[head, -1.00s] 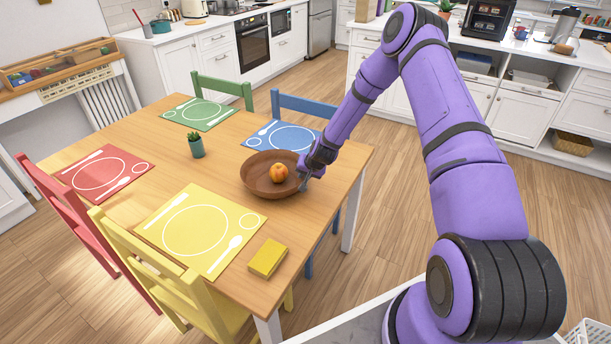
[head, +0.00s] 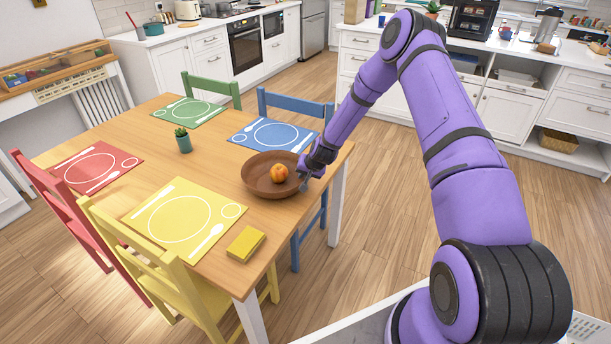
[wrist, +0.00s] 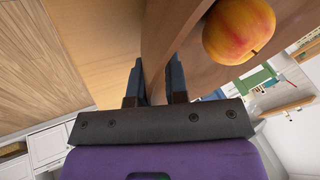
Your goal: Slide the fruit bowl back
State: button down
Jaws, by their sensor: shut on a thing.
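The fruit bowl (head: 256,186), a wide brown dish with one red-yellow fruit (head: 279,173) inside, sits on the wooden table (head: 213,158), close to its right edge. My gripper (head: 303,183) is at the bowl's right side, shut on its rim. In the wrist view the two dark fingers (wrist: 157,78) stand on either side of the bowl's wall (wrist: 154,40), with the fruit (wrist: 239,30) just beyond. The fingertips are partly hidden by the rim in the head view.
A blue placemat (head: 270,134) lies behind the bowl and a yellow one (head: 180,218) in front left. A yellow block (head: 245,244) lies near the front edge. A small potted plant (head: 183,143) stands left of the bowl. A blue chair (head: 297,104) is behind.

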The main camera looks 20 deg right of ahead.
jog(key=shift+s+d, duration=0.2)
jog(key=shift+d, duration=0.15)
jog(key=c, duration=1.1)
grip_release()
jog(key=shift+o, duration=0.2)
